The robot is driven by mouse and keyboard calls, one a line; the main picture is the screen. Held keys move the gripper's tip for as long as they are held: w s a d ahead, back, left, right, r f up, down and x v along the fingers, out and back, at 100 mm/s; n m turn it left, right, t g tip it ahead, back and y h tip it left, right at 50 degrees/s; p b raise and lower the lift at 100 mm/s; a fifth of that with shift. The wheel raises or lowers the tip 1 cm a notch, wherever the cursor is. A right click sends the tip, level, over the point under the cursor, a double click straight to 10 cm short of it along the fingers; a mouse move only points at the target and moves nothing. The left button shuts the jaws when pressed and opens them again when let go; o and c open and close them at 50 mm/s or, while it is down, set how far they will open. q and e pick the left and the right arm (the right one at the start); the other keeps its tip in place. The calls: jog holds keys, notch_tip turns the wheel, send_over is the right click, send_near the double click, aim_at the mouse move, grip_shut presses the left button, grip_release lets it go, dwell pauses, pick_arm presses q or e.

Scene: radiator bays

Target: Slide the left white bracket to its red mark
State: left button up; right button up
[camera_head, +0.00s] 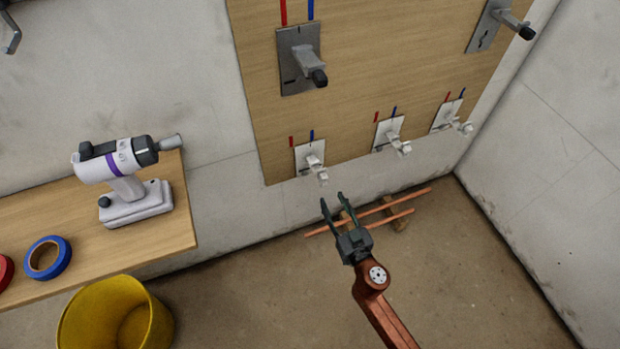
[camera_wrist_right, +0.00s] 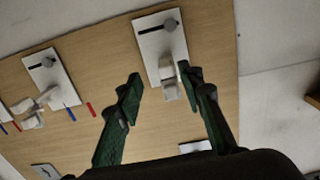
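The left white bracket (camera_head: 316,163) sits on its small white plate low on the wooden board, nearer the blue mark (camera_head: 312,135) than the red mark (camera_head: 291,141) on its left. My right gripper (camera_head: 332,198) is open and empty, just below and slightly right of the bracket, apparently apart from it. In the right wrist view, the bracket's white hook (camera_wrist_right: 168,78) shows between the open fingers (camera_wrist_right: 160,80), closer to the right finger; whether it touches cannot be told. The left bracket's own marks are not visible there. My left gripper is not in view.
Two more white brackets, middle (camera_head: 390,135) and right (camera_head: 449,117), are on the board (camera_head: 370,60). Larger grey brackets (camera_head: 302,62) are above. Copper pipes (camera_head: 400,206) lie low behind my gripper. A bench (camera_head: 60,230) with a drill (camera_head: 118,165) and a yellow bucket (camera_head: 75,325) are left.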

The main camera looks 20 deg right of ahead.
aim_at(324, 184)
jog(key=shift+w+a+r+t, duration=0.15)
jog(key=shift+w+r, duration=0.05)
jog(key=shift+r, duration=0.3)
jog(key=shift+w+a+r+t, duration=0.15)
jog(key=shift+w+r, duration=0.05)
jog(key=shift+r, duration=0.25)
jog(key=w, duration=0.6)
jog(key=shift+a+b, duration=0.15)
jog(key=shift+b, duration=0.2)
jog(key=shift+w, duration=0.65)
jog(key=shift+c, duration=0.4)
grip_shut()
